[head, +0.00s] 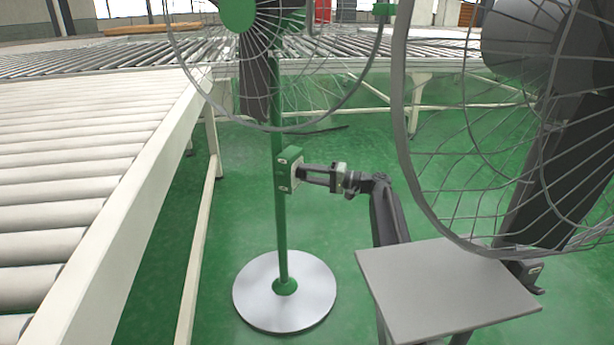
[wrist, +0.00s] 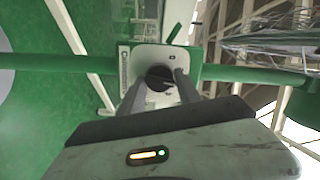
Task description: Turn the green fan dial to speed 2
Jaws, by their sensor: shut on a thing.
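The green fan (head: 277,215) stands upright on a round silver base (head: 268,308), its caged head cut off by the top of the head view. A small control box with a pale face (head: 290,168) sits on its pole. In the wrist view the dark round dial (wrist: 159,76) is on that pale face. My gripper (head: 304,172) reaches the box from the right. In the wrist view its fingers (wrist: 160,83) lie on both sides of the dial, shut on it. The dial's pointer and speed marks are too small to read.
A roller conveyor (head: 75,190) with a pale side rail runs along the left, and another (head: 440,82) crosses behind the fan. A large grey fan (head: 405,130) stands close on the right. Green floor (head: 240,215) is clear around the base.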

